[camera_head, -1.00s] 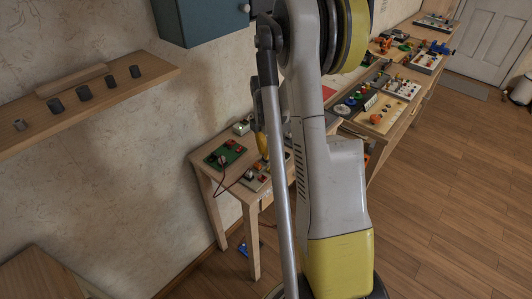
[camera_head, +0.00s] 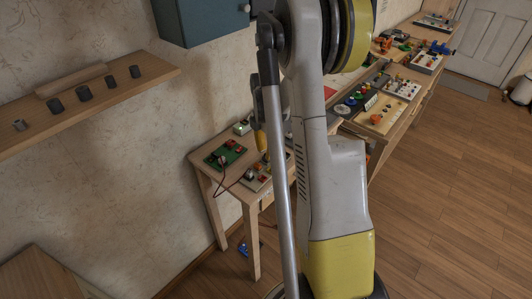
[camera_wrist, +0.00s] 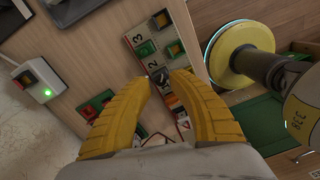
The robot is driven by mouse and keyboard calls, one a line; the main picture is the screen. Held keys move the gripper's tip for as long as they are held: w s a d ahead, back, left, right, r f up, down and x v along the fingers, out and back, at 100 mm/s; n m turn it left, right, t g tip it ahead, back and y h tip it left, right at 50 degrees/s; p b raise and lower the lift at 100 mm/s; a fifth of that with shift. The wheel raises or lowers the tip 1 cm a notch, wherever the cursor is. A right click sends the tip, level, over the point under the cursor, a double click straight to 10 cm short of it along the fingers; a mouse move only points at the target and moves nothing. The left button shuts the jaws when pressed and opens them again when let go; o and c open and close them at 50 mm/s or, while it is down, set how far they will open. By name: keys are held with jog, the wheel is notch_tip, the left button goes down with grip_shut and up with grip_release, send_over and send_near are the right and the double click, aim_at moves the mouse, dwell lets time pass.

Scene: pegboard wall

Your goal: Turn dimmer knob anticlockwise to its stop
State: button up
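My gripper (camera_wrist: 160,78) shows two yellow fingers in the wrist view, with a clear gap between their tips. In the head view, a yellow finger of my gripper (camera_head: 260,139) shows above the small table's back part, and my arm hides the rest.
A white box with a lit green light (camera_wrist: 37,80) stands left of the panel. A green board (camera_head: 226,155) with a red wire lies on the small wooden table (camera_head: 232,187). A shelf with several dark knobs (camera_head: 84,93) is at left.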

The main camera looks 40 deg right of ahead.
notch_tip(320, 180, up, 11)
jog(key=shift+r, duration=0.15)
jog(key=shift+w, duration=0.1)
dwell(0.5)
